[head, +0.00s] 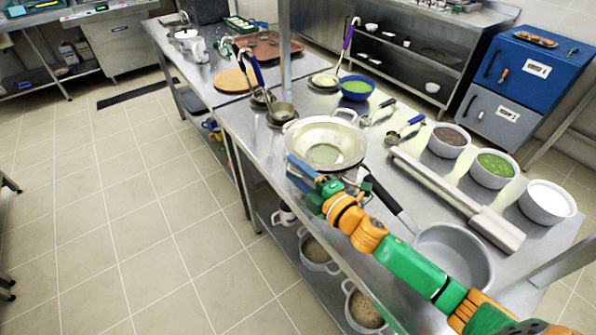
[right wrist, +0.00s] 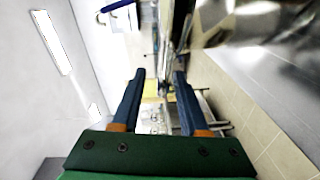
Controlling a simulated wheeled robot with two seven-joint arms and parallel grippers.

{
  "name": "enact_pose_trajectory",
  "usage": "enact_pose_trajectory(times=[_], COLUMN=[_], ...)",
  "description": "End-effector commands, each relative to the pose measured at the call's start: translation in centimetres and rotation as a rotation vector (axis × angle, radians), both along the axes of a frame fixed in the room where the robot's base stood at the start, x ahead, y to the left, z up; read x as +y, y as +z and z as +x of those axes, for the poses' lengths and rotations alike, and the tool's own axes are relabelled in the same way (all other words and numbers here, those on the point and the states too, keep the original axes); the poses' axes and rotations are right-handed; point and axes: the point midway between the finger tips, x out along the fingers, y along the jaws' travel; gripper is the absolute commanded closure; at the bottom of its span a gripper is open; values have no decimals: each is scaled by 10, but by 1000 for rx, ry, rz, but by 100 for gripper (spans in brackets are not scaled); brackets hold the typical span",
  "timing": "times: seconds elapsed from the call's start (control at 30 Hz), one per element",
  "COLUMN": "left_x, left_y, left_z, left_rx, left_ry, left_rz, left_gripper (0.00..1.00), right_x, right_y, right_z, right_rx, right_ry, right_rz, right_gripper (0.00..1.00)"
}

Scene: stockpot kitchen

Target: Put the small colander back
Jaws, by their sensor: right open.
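A wide metal bowl with two loop handles, which looks like the small colander (head: 345,133), sits near the front edge of the steel counter. Its holes are too small to make out, and its near side is partly hidden by my right gripper. My right gripper (head: 297,174) is at the bowl's near left side, over the counter edge. I cannot tell whether it touches the rim. In the right wrist view its two blue fingers (right wrist: 158,100) are apart with nothing held between them. My left gripper is out of view.
A grey round pot (head: 455,252) and a long steel bar-like tool (head: 450,190) lie further right. White bowls of food (head: 493,170) line the back. Pots (head: 316,250) stand on the shelf below. The floor at left is clear.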

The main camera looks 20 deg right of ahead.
Motion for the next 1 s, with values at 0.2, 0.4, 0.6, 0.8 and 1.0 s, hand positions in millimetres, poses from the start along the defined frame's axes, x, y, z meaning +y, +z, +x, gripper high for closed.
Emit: enact_pose_trajectory(times=[0.2,0.4,0.6,0.8,1.0], left_x=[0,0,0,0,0], left_y=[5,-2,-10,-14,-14], left_z=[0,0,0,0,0], left_rx=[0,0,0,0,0], left_ry=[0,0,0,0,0], left_rz=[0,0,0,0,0], left_gripper=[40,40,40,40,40], right_x=[-7,-22,-35,-45,-47], right_y=[8,9,12,15,17], right_z=[-16,-52,-86,-107,-111], right_rx=[3,3,3,1,-2], right_ry=[0,0,3,-1,0], right_rz=[0,-1,-2,2,0], right_gripper=[56,56,56,56,56])
